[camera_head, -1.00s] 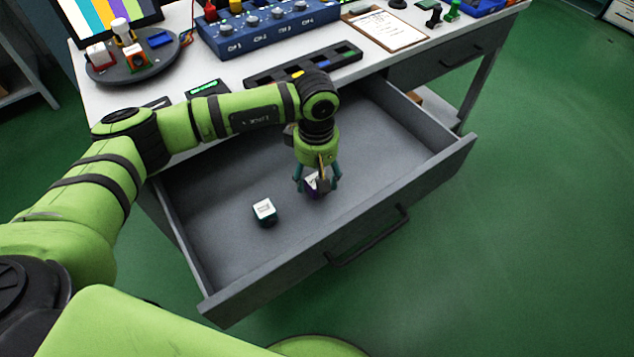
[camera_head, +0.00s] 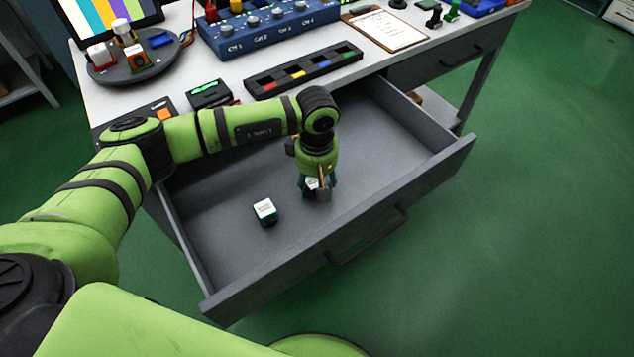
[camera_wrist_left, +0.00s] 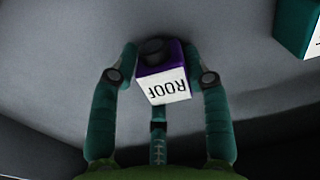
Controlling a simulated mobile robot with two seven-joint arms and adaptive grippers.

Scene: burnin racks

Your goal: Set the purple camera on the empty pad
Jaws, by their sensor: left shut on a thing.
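The purple camera (camera_wrist_left: 160,58) has a black lens and a white face marked ROOF. My left gripper (camera_head: 318,188) is low inside the open drawer (camera_head: 215,245), with its fingers shut on the purple camera's two sides. In the left wrist view the left gripper (camera_wrist_left: 162,78) has one finger on each side of the camera. In the head view the fingers partly hide the camera. I cannot tell which pad is the empty one; the desk bears a black strip (camera_head: 270,88) with several coloured marks and a round grey tray (camera_head: 107,78). My right gripper is not in view.
A teal block with a white top (camera_head: 264,208) sits left of my gripper in the drawer; the drawer walls surround both. On the desk are a blue channel box (camera_head: 262,36), a clipboard (camera_head: 388,28) and a small black device (camera_head: 209,94). The drawer floor is otherwise clear.

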